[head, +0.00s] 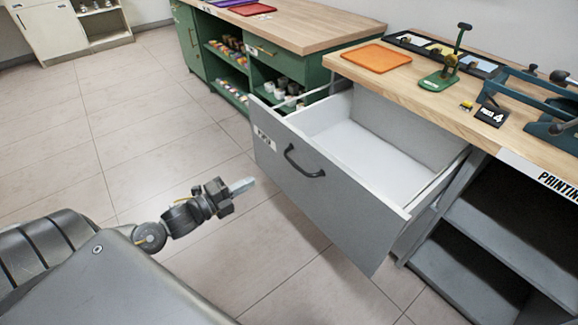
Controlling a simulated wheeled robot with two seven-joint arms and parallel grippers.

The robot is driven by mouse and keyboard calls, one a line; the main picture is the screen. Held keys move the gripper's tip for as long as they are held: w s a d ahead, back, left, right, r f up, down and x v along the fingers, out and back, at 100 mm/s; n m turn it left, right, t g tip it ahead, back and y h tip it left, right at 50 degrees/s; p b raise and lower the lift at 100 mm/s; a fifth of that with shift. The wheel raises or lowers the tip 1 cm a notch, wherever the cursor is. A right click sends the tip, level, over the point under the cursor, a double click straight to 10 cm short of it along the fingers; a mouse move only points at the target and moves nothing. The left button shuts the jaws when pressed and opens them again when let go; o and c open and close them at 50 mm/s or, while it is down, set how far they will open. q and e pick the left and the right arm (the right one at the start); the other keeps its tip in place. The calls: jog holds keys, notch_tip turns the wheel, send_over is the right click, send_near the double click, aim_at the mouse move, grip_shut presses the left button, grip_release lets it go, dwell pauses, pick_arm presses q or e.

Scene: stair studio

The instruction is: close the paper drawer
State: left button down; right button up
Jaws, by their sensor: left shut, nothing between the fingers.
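The paper drawer (325,199) is a large grey drawer standing well out of the grey bench at the right. Its front carries a dark bar handle (303,163) and a small white label. The white inside of the drawer looks empty. My left gripper (243,185) is shut and empty, in front of the drawer front and to the left of the handle. It appears apart from the drawer. My right gripper is not in view.
The wooden benchtop (448,100) above the drawer holds an orange tray (374,58), a green hand press (440,79) and a blue machine (535,95). Open grey shelves (482,235) stand right of the drawer. Green cabinets (228,65) stand behind. The tiled floor at left is clear.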

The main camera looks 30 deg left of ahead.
pick_arm(q)
send_over(283, 164)
jog(key=s+d, duration=0.2)
jog(key=s, duration=0.3)
jog(key=shift+w+d, duration=0.25)
jog(key=shift+d, duration=0.05)
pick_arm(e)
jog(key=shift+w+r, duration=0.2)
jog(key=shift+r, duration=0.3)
